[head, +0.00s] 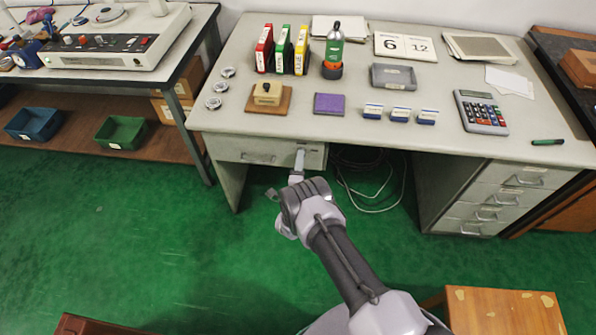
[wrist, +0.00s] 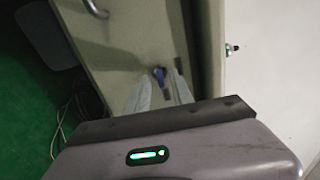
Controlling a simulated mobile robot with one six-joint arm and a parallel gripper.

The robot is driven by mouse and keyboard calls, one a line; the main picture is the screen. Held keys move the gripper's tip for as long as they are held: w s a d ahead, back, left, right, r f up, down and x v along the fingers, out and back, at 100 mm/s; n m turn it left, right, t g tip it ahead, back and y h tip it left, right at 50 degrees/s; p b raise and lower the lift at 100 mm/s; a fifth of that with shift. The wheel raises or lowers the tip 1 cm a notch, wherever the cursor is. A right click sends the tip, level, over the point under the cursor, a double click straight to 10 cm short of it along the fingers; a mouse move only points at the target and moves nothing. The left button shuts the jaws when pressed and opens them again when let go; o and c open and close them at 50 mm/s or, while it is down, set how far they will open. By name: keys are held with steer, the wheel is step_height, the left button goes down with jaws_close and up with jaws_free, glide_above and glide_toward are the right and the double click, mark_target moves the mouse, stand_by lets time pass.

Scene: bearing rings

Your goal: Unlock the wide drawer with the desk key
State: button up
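The wide drawer (head: 258,156) is the closed front under the left part of the desk top. My gripper (head: 299,158) is at the right part of that front. In the wrist view the drawer front (wrist: 125,55) shows with its metal handle (wrist: 96,8) at the top left. A small blue thing (wrist: 159,76), seemingly the head of the desk key, shows at the drawer front between the fingertips of my gripper (wrist: 161,80). The fingers stand apart, with a gap visible beside it. Whether the key sits in the lock is too small to tell.
The desk top (head: 225,105) holds binders, a stamp (head: 267,94), a purple pad (head: 329,104), small boxes and a calculator (head: 481,112). Loose cables (head: 375,185) hang below. A drawer stack (head: 500,195) is at right. A wooden stool (head: 505,312) stands front right. Green floor is clear at left.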

steer(key=s+p, duration=0.7)
steer(key=s, duration=0.9)
steer(key=shift+s+a, duration=0.25)
steer(key=shift+s, duration=0.05)
